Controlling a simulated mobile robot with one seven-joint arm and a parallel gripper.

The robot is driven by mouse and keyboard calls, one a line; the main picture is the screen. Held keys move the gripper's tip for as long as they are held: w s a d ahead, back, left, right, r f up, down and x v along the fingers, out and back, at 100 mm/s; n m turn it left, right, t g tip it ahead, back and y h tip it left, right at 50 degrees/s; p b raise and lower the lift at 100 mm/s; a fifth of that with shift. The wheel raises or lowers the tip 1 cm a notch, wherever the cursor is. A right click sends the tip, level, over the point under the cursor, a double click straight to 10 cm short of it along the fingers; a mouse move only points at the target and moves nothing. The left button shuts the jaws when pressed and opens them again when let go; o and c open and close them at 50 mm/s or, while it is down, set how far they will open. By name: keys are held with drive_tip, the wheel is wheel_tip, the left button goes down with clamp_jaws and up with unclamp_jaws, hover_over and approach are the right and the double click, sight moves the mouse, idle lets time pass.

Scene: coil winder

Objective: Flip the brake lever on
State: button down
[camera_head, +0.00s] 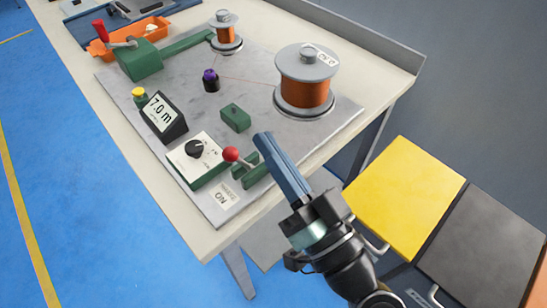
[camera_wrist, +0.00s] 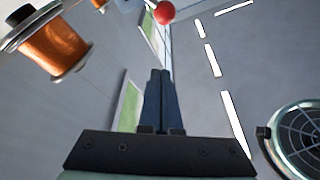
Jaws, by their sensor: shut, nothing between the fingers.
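The brake lever (camera_head: 231,154) has a red ball knob and a short stem on a green bracket (camera_head: 250,172), at the near right edge of the grey plate. The stem tilts to the left, toward the control box. The red knob also shows at the top of the wrist view (camera_wrist: 164,12). My gripper (camera_head: 265,138) is shut and empty, with its blue-grey fingers just right of the bracket and knob. In the wrist view its fingertips (camera_wrist: 160,72) point toward the knob, with a gap between. I cannot tell whether the fingers touch the bracket.
A white control box (camera_head: 196,160) with a black dial stands left of the lever. A small green block (camera_head: 235,118) and a large copper-wire spool (camera_head: 304,82) stand behind. Yellow (camera_head: 404,195) and black cabinet tops lie to the right.

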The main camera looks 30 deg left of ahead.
drive_tip(key=v, duration=0.9)
drive_tip(key=shift+d+f+b, duration=0.2)
drive_tip(key=shift+f+b, duration=0.2)
drive_tip(key=shift+b, duration=0.05)
drive_tip(key=shift+s, duration=0.1)
drive_tip(key=w+r+m+t+h, duration=0.1)
drive_tip(key=w+r+t+h, duration=0.4)
drive_tip(key=w, duration=0.6)
drive_tip(key=w+d+r+m+t+h, duration=0.1)
drive_tip(key=w+r+t+h, duration=0.15)
drive_tip(key=r, duration=0.35)
drive_tip(key=w+d+r+t+h, duration=0.1)
drive_tip(key=w+r+h, duration=0.15)
drive_tip(key=r, duration=0.25)
drive_tip(key=s+d+r+m+t+h, duration=0.15)
drive_tip(key=s+r+t+h, duration=0.3)
drive_tip(key=r, duration=0.75)
drive_tip(key=s+d+r+m+t+h, duration=0.1)
drive_tip(key=s+r+m+t+h, duration=0.35)
drive_tip(key=r, duration=0.65)
wheel_tip(320, 180, up, 22)
drive_tip(key=n+p, duration=0.2)
drive_tip(key=p, duration=2.1)
drive_tip(key=shift+s+d+r+p, duration=0.15)
drive_tip(key=shift+s+r+p, duration=0.05)
drive_tip(key=shift+s+p, duration=0.15)
